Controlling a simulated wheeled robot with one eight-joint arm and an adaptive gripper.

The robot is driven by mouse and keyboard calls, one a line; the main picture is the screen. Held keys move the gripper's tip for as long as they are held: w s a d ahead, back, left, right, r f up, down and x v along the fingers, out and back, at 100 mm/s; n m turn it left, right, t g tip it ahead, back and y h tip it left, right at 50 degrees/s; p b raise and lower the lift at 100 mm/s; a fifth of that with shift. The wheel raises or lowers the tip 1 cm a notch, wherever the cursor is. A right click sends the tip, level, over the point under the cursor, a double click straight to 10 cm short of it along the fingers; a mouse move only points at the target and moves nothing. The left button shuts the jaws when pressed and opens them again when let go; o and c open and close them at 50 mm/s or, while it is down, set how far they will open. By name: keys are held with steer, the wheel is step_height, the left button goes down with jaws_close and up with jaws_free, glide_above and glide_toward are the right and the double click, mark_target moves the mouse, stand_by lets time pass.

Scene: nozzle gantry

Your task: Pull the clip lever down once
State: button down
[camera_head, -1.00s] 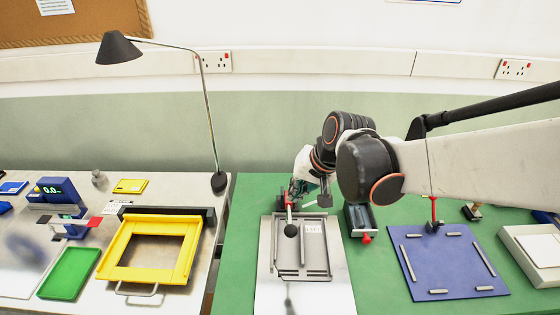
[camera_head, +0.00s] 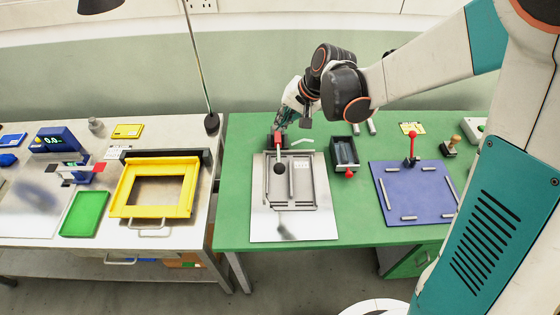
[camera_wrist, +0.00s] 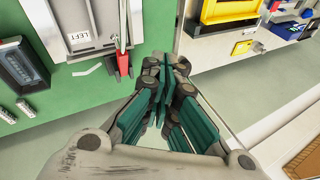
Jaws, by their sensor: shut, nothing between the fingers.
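A red clip lever (camera_head: 277,140) stands at the back edge of a grey metal plate (camera_head: 295,232), with a dark round knob (camera_head: 279,168) in front of it. The red part also shows in the wrist view (camera_wrist: 122,65), left of the fingertips. My gripper (camera_head: 281,123) is just behind and above the clip. In the wrist view my gripper (camera_wrist: 168,68) has its green fingers together with nothing between them. The fingertips look apart from the red lever there, though close to it. Whether they touch the clip's far side is hidden.
A dark box with a red knob (camera_head: 345,153) stands right of the plate. A blue board (camera_head: 410,195) with another red lever (camera_head: 411,145) is further right. A yellow frame (camera_head: 125,187) is on the left bench, past a gap.

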steer(key=shift+f, duration=0.15)
steer(key=s+f+b, duration=0.3)
steer(key=f+b, duration=0.2)
steer(key=f, duration=0.2)
steer(key=shift+s+f, duration=0.2)
steer(key=shift+f, duration=0.2)
stand_by(1.2)
steer(key=shift+s+a+f+b, duration=0.1)
steer(key=shift+s+f+b, duration=0.1)
steer(key=shift+f+b, duration=0.35)
